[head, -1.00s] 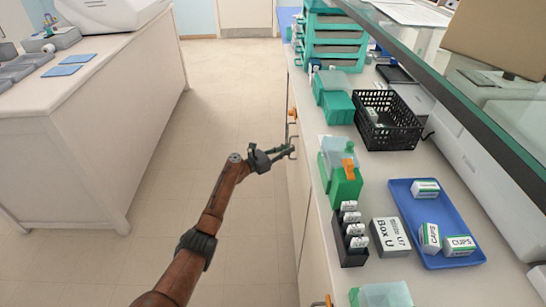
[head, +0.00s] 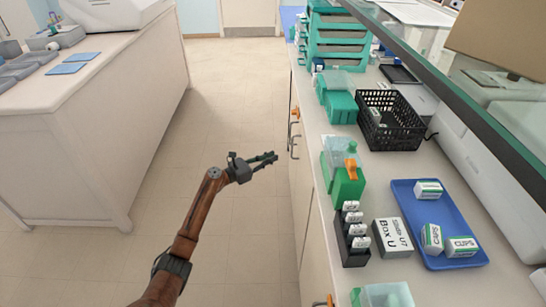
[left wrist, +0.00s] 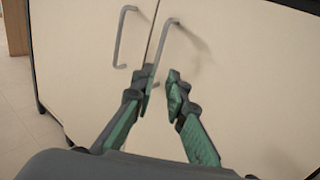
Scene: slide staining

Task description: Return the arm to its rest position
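My left arm (head: 188,235) reaches in from the lower left over the floor aisle. Its gripper (head: 272,158) is in front of the cabinet below the right counter, a little to the left of a metal door handle (head: 292,148) and apart from it. In the left wrist view the gripper's two green-and-grey fingers (left wrist: 161,84) are parted with nothing between them. Beyond them are two bar handles, one left (left wrist: 121,40) and one right (left wrist: 163,48), on pale cabinet doors. My right gripper is not in view.
The right counter holds a black basket (head: 364,130), a green container (head: 345,187), a black rack of slide boxes (head: 342,246), a white box (head: 393,238) and a blue tray (head: 402,186) with boxes. A white bench (head: 70,150) stands left. The aisle floor (head: 215,100) is clear.

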